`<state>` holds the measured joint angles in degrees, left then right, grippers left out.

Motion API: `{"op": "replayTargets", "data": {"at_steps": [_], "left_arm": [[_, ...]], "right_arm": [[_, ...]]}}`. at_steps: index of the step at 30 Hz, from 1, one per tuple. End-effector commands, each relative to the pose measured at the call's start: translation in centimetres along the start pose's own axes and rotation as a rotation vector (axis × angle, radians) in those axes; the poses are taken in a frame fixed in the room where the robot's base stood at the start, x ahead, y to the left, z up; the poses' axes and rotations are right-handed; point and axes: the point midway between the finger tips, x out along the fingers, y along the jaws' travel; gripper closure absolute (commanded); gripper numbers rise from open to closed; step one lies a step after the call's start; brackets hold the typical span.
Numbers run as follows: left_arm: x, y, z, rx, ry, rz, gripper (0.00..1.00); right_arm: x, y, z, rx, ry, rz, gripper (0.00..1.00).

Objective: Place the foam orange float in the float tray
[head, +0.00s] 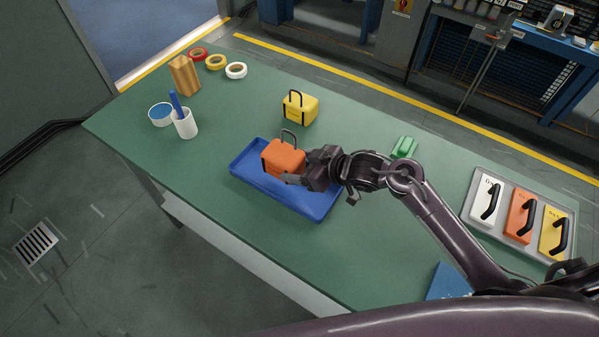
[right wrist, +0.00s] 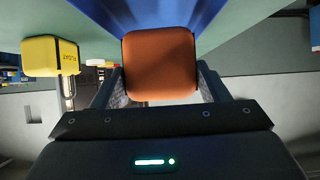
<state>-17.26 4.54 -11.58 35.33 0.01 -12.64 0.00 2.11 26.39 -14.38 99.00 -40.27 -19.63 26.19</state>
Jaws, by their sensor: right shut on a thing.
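The orange float (head: 282,158) is a foam block with a dark loop handle on top. It is at the blue float tray (head: 305,206), over its left part; I cannot tell whether its underside touches the tray floor. My right gripper (head: 298,170) reaches in from the right and is shut on the orange float. In the right wrist view the orange float (right wrist: 160,62) sits between the two fingers, with the blue tray (right wrist: 100,8) behind it. My left gripper is not in view.
A yellow float (head: 299,108) stands behind the tray. A green block (head: 404,147) lies to the right. A white cup (head: 185,124) and tape rolls (head: 216,62) are at left.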

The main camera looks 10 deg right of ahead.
Motion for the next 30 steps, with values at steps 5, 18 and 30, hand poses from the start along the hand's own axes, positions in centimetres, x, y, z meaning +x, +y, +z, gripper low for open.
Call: {"op": "replayTargets", "data": {"at_steps": [5,18,30], "left_arm": [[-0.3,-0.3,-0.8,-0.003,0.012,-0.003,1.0],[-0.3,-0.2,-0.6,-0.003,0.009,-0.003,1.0],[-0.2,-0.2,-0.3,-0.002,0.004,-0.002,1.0]], "right_arm": [[1.2,-0.1,2.0,0.004,0.0,-0.002,0.52],[2.0,-0.1,3.2,0.0,0.002,0.0,0.52],[2.1,-0.1,3.5,0.0,-0.001,-0.001,0.1]]}}
